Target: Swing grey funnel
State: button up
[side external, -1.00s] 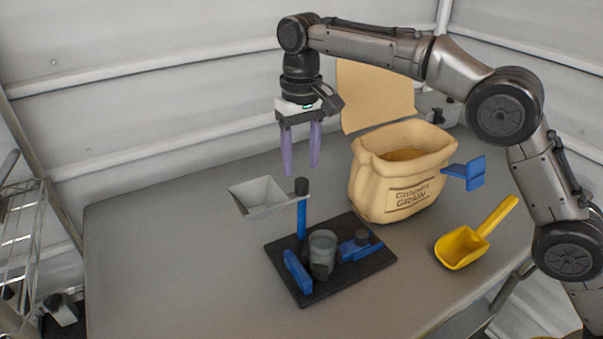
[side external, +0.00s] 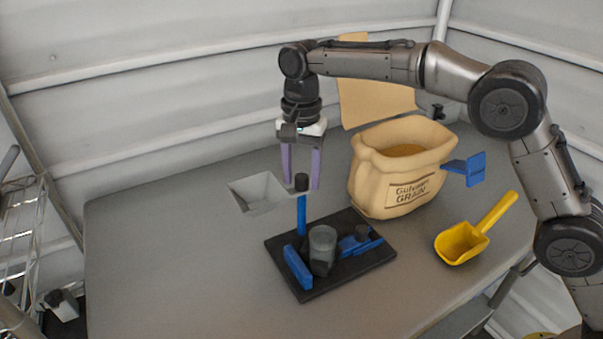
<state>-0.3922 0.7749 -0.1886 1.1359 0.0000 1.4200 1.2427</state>
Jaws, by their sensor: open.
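The grey funnel (side external: 258,195) is a square hopper held out to the left of a blue post (side external: 301,215) with a black knob (side external: 301,182) on top. The post stands on a black base plate (side external: 352,273). My gripper (side external: 301,183) points down with its purple fingers apart. In the picture, its fingertips lie on either side of the black knob, at about the knob's height. I cannot tell whether a finger touches the knob or the funnel's arm. The gripper holds nothing that I can see.
A yellow scoop (side external: 463,243) lies at right. The table's left part is clear.

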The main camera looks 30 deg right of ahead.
jog(key=m, duration=0.3)
jog(key=shift+m, duration=0.4)
jog(key=m, duration=0.4)
grip_shut()
